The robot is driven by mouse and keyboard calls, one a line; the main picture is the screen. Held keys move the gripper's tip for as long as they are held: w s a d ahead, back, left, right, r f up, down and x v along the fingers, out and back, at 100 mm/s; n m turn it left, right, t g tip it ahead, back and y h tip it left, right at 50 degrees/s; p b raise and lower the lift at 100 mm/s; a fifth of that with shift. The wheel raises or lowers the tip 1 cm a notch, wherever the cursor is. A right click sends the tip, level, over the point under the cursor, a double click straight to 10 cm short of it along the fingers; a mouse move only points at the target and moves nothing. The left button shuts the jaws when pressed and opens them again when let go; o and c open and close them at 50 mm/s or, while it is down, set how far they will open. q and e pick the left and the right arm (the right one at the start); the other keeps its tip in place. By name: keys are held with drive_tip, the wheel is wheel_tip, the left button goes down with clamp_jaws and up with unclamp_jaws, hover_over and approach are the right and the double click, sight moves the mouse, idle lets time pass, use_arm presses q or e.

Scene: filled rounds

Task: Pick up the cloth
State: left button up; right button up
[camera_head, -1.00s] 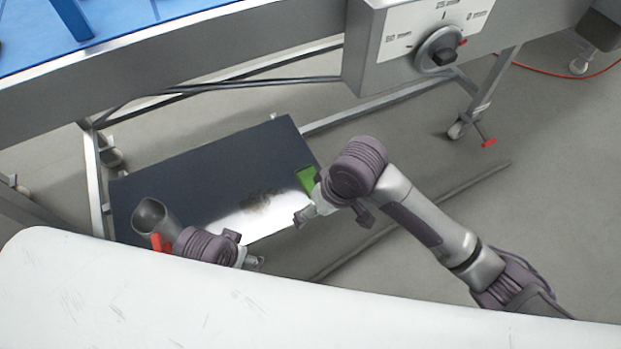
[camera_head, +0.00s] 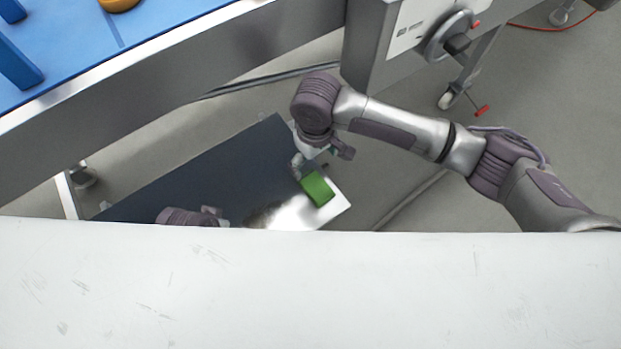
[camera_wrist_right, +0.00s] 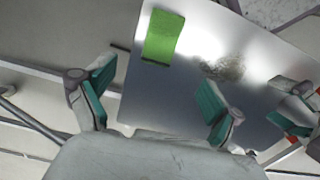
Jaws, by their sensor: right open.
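The cloth (camera_head: 317,189) is a small green rectangle lying on a dark, shiny panel (camera_head: 225,165), near its right end. In the right wrist view the cloth (camera_wrist_right: 163,37) lies flat near the panel's edge, beyond my fingers. My right gripper (camera_head: 299,163) is close to the cloth's upper left side in the head view. In the wrist view the right gripper (camera_wrist_right: 155,86) has its teal-padded fingers wide apart with nothing between them. My left gripper (camera_head: 215,217) is over the panel's lower edge, partly hidden; its fingers show at the wrist view's right edge (camera_wrist_right: 296,108).
A dark smudge (camera_head: 262,216) marks the panel beside the cloth. A steel-edged blue conveyor (camera_head: 150,45) runs above left, with a control box (camera_head: 390,40) at its end. A white surface (camera_head: 300,290) fills the front and hides part of the panel.

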drive_tip(key=b, duration=0.2)
hover_over(315, 184)
wheel_tip(315, 184, down, 6)
drive_tip(key=shift+f, duration=0.55)
wheel_tip(315, 184, down, 4)
drive_tip(key=shift+r+b, duration=0.25)
drive_tip(key=shift+b, duration=0.6)
drive_tip(key=shift+f, duration=0.7)
use_arm(q)
drive_tip(key=r+t, duration=0.1)
drive_tip(key=w+r+t, duration=0.1)
drive_tip(key=r, duration=0.1)
drive_tip(key=w+d+r, duration=0.1)
drive_tip(key=shift+w+r+t+h, duration=0.25)
drive_tip(key=shift+r+t+h, duration=0.05)
drive_tip(key=shift+r+t, duration=0.1)
use_arm(e)
drive_tip(key=c, duration=1.2)
